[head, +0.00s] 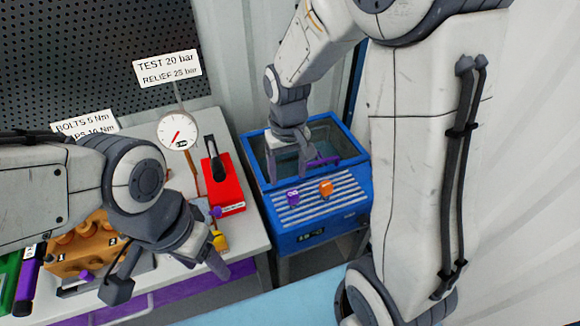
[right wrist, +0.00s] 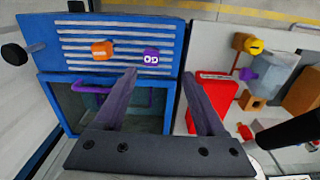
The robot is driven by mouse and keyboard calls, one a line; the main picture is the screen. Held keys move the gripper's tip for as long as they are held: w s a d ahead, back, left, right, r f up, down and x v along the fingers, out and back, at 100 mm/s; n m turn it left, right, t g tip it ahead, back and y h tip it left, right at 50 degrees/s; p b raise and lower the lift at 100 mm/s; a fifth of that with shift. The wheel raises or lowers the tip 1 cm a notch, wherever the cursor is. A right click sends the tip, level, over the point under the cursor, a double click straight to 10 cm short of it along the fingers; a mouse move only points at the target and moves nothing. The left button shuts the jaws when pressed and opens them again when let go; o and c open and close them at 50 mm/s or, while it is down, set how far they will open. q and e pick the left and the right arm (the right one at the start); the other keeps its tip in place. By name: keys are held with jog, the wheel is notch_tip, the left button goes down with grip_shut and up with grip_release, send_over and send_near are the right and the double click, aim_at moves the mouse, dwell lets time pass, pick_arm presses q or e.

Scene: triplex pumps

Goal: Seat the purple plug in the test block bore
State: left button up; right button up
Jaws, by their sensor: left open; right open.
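A small purple plug (head: 293,198) with pale markings stands on the slatted top of the blue machine (head: 318,238). It also shows in the right wrist view (right wrist: 151,57), just beyond my right fingertips. My right gripper (head: 290,160) is open and empty over the machine's tank; its fingers show apart in the right wrist view (right wrist: 160,76). My left gripper (head: 165,276) is open over the front of the left bench, with nothing seen between its fingers. Another purple piece (right wrist: 248,73) is on a grey block (right wrist: 278,76), possibly the test block; I cannot make out a bore.
An orange piece (head: 326,188) stands close beside the purple plug. The open tank (head: 318,138) lies behind the slats, with a purple handle inside. A red box (head: 223,184), a gauge (head: 178,132) and an orange-brown block (head: 90,243) stand on the bench.

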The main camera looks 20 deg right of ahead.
jog(key=r, duration=0.1)
send_over(293, 193)
jog(key=f, duration=0.5)
jog(key=shift+a+p, duration=0.2)
jog(key=shift+p, duration=0.15)
jog(key=shift+s+f, duration=0.1)
jog(key=shift+f, duration=0.4)
notch_tip(293, 193, down, 4)
jog(key=shift+d+f+p, duration=0.15)
jog(key=shift+f+p, duration=0.05)
jog(key=shift+p, duration=0.4)
pick_arm(q)
jog(key=r, duration=0.3)
jog(key=shift+w+a, duration=0.1)
jog(key=shift+w, duration=0.2)
pick_arm(e)
grip_shut()
